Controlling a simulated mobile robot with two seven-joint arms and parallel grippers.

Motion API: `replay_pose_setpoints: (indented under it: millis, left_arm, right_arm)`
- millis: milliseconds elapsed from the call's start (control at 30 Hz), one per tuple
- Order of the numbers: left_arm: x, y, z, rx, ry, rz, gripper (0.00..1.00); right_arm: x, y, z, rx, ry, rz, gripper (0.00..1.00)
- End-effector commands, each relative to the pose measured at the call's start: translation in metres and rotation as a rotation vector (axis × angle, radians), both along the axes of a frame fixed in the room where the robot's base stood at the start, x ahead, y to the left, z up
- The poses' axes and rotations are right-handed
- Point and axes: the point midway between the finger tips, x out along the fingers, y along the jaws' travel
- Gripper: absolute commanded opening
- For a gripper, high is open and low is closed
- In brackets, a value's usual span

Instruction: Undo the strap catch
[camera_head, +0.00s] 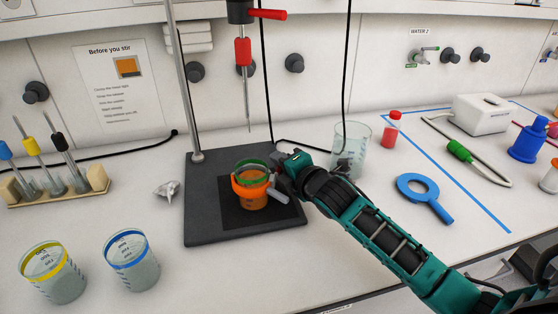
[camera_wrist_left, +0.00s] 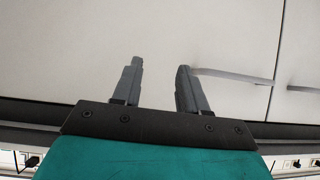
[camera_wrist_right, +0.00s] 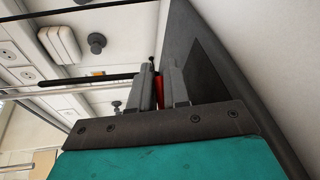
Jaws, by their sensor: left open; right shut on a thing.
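A beaker with orange contents (camera_head: 252,201) stands on the dark square of the stand's base. An orange strap (camera_head: 248,188) goes around it, with a green band (camera_head: 250,165) at the rim. My right gripper (camera_head: 276,183) is at the strap's right side, where the catch is mostly hidden by the fingers. In the right wrist view its fingers are shut on a narrow orange-red piece (camera_wrist_right: 160,92), which I take as the strap catch. My left gripper (camera_wrist_left: 158,72) is open and empty in front of plain white panels, out of the head view.
A stand base (camera_head: 205,228) with a rod and a hanging red-gripped probe (camera_head: 243,52) surrounds the beaker. Two banded beakers (camera_head: 55,274) (camera_head: 132,260), crumpled foil (camera_head: 167,190) and a tube rack (camera_head: 60,190) are left. A clear beaker (camera_head: 350,150) and blue magnifier (camera_head: 424,197) are right.

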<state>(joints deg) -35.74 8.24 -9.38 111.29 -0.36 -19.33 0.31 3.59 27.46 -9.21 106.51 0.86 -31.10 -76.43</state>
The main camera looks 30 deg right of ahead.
Motion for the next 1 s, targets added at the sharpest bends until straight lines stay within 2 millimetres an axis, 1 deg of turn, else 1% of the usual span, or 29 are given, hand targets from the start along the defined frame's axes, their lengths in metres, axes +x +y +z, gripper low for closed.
replay_pose_setpoints:
  millis: [167, 633, 667, 800, 833, 1000]
  left_arm:
    - [0.0027, -0.0003, 0.0013, 0.000, -0.005, -0.001, 0.43]
    - [0.0004, -0.0002, -0.0005, -0.001, 0.000, 0.001, 0.43]
    - [-0.0002, -0.0002, -0.0008, -0.001, 0.001, 0.001, 0.43]
    - [-0.0017, -0.0001, -0.0017, -0.001, 0.004, 0.001, 0.43]
    - [-0.0019, -0.0001, -0.0018, -0.001, 0.004, 0.001, 0.43]
    - [-0.0024, 0.0002, -0.0020, -0.001, 0.005, 0.001, 0.43]
  right_arm:
    - [-0.0014, -0.0009, -0.0006, 0.000, 0.001, -0.032, 0.00]
    - [-0.0019, -0.0017, -0.0010, -0.002, 0.003, -0.043, 0.00]
    - [-0.0018, -0.0017, -0.0011, -0.002, 0.003, -0.042, 0.17]
    - [-0.0017, -0.0016, -0.0010, -0.002, 0.003, -0.042, 0.30]
    - [-0.0017, -0.0016, -0.0009, -0.002, 0.003, -0.042, 0.33]
    - [-0.0016, -0.0016, -0.0006, -0.002, 0.002, -0.041, 0.33]
